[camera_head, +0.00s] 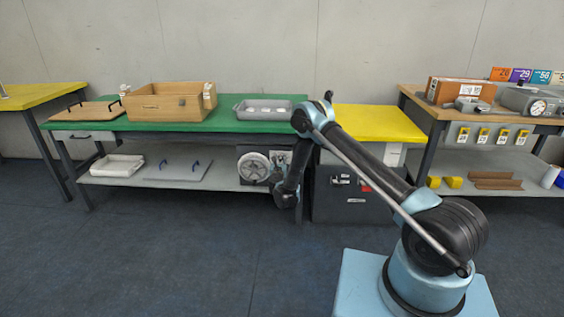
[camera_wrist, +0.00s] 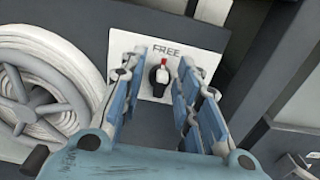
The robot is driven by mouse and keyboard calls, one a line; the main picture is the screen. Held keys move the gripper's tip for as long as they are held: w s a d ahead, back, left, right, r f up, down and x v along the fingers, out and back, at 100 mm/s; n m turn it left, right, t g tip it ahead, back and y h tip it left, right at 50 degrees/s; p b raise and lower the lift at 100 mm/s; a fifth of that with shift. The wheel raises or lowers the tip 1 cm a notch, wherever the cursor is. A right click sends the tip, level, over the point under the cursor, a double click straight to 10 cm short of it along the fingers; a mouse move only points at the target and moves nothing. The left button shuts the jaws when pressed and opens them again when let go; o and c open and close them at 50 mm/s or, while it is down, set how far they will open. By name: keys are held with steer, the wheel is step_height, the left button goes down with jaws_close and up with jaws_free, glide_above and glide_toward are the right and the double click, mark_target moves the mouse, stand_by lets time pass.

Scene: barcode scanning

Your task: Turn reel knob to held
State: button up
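The reel knob (camera_wrist: 159,76) is a small black knob with a red-tipped pointer, seen in the wrist view on a white plate (camera_wrist: 152,44). The pointer is up, toward the word FREE on the plate. My gripper (camera_wrist: 158,84) is open, with one blue-grey finger to the left of the knob and one to the right, both apart from it. In the head view my gripper end (camera_head: 284,195) is in front of the reel box under the green bench; the knob is not clearly visible there. Any other marking on the plate is hidden behind the fingers.
The reel (camera_head: 254,167) with white coiled line is left of the plate, and in the wrist view (camera_wrist: 45,85) it lies close to the left finger. A dark cabinet (camera_head: 350,203) stands under the yellow bench to the right. The floor in front is clear.

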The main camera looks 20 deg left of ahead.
steer(key=shift+w, duration=0.1)
steer(key=shift+d, duration=0.1)
jaws_close()
steer(key=m, duration=0.3)
steer(key=shift+w+d+m, duration=0.1)
steer(key=shift+d+m, duration=0.1)
steer(key=shift+m, duration=0.1)
steer(key=m, duration=0.9)
steer(key=d+f+m, duration=0.1)
steer(key=m, duration=0.4)
steer(key=shift+f, duration=0.1)
steer(key=shift+m, duration=0.4)
